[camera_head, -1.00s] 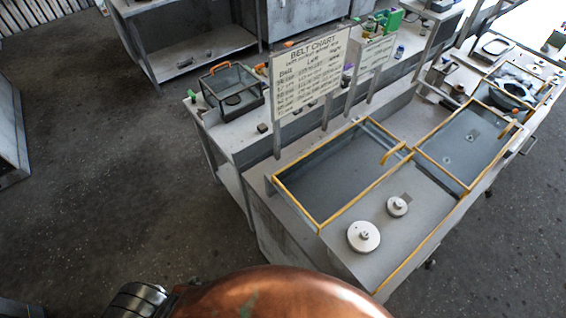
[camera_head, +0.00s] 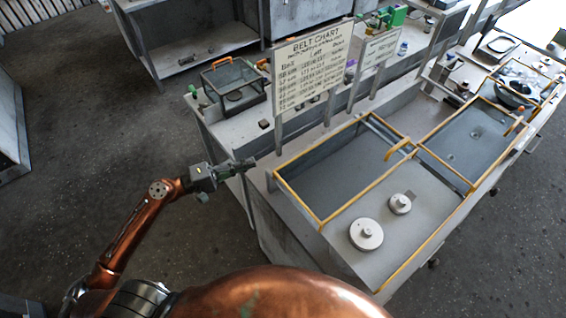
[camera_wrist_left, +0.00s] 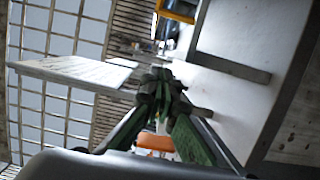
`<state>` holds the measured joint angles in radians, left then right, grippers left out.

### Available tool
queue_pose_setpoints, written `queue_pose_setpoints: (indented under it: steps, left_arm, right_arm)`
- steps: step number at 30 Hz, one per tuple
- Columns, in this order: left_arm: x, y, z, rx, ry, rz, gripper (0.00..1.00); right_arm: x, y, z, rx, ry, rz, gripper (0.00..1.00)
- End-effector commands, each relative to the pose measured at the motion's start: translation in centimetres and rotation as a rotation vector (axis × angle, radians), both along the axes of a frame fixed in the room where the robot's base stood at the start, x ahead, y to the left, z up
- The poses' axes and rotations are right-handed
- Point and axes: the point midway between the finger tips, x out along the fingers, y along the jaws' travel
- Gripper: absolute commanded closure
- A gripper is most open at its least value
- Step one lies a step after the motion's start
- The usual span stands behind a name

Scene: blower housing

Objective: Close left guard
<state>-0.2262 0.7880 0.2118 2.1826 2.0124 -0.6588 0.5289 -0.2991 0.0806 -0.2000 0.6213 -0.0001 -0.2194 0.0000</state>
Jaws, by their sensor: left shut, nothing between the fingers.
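The left guard (camera_head: 297,204) is a yellow-edged panel frame with a yellow handle (camera_head: 397,148), at the left part of the bench. It appears raised off the pulley area, with two pale round pulleys (camera_head: 366,235) (camera_head: 400,204) uncovered in front of it. My left gripper (camera_head: 250,163) is shut and empty, off the bench's left end, left of the guard's near left corner and apart from it. In the left wrist view its dark fingers (camera_wrist_left: 160,92) are together at the centre. My right gripper is not in view.
A belt chart sign (camera_head: 312,68) on posts stands behind the guard. A second yellow-edged guard (camera_head: 470,130) lies to the right. A glass-sided box (camera_head: 233,88) sits on the back bench. The floor (camera_head: 90,150) to the left is clear.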

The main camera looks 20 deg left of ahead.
Motion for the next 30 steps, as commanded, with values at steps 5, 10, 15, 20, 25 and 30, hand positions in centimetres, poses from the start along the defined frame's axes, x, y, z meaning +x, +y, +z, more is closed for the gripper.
queue_pose_setpoints:
  steps: [5, 10, 15, 20, 25, 30]
  left_arm:
    - [1.6, -1.9, 0.3, -0.002, -0.003, -0.004, 1.0]
    - [4.0, -4.5, 0.5, -0.001, -0.003, -0.003, 1.0]
    - [6.4, -7.0, 0.5, -0.002, -0.004, -0.001, 1.0]
    - [5.2, -9.0, 0.4, -0.001, -0.001, -0.002, 1.0]
    - [4.5, -10.1, 0.2, -0.001, -0.001, 0.0, 1.0]
    - [4.3, -10.5, 0.0, -0.001, -0.001, 0.001, 1.0]
  right_arm:
    - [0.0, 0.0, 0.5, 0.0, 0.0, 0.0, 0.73]
    - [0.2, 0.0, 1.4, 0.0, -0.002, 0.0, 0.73]
    - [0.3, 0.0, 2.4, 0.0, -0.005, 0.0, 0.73]
    - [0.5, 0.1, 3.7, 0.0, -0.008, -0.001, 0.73]
    - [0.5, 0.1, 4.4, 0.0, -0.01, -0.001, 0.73]
    - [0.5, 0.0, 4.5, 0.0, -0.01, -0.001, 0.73]
